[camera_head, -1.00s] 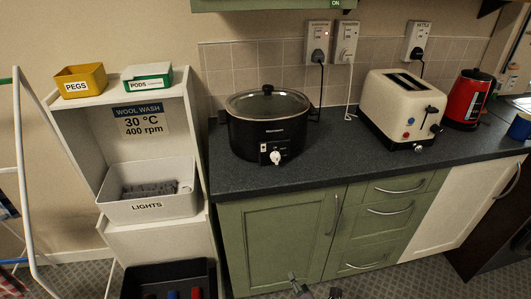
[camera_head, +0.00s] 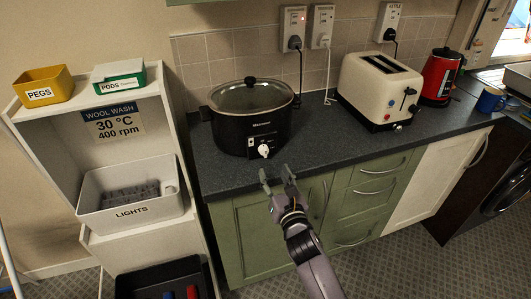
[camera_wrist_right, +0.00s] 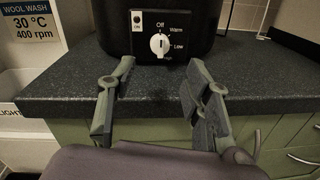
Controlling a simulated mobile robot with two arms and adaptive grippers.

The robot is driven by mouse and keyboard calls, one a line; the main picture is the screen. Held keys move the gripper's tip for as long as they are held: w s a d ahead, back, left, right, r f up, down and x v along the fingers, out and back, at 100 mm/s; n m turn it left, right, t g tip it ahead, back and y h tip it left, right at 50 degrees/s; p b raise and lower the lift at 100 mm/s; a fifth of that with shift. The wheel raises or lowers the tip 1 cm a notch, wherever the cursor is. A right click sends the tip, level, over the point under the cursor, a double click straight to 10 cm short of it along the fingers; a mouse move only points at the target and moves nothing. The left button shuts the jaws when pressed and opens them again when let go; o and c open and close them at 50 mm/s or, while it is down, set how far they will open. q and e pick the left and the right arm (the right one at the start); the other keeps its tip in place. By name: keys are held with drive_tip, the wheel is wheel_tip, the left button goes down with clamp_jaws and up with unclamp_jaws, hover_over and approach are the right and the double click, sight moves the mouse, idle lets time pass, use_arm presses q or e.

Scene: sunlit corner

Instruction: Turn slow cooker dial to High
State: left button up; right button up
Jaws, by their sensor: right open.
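The black slow cooker (camera_head: 240,115) with a glass lid stands on the dark worktop, its control panel facing me. Its white dial (camera_head: 263,150) is on the front panel. In the right wrist view the dial (camera_wrist_right: 160,44) sits amid the labels Off, Warm, Low and High, its pointer mark close to vertical; I cannot tell the exact setting. My right gripper (camera_head: 277,176) is open and empty, in front of and below the dial, apart from it. In the right wrist view its fingers (camera_wrist_right: 160,75) stand either side below the dial. My left gripper is not in view.
The worktop (camera_head: 330,145) edge runs just beyond my right gripper, above green cupboards (camera_head: 260,235). A cream toaster (camera_head: 380,90) and a red kettle (camera_head: 440,75) stand to the right. A white shelf unit with a LIGHTS bin (camera_head: 132,205) stands at left. The worktop between cooker and toaster is clear.

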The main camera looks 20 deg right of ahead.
sight(265, 154)
drive_tip(key=w, duration=0.9)
drive_tip(key=shift+w+d+p, duration=0.1)
drive_tip(key=shift+w+p, duration=0.05)
drive_tip(key=shift+p, duration=0.2)
drive_tip(key=shift+c, duration=0.5)
clamp_jaws()
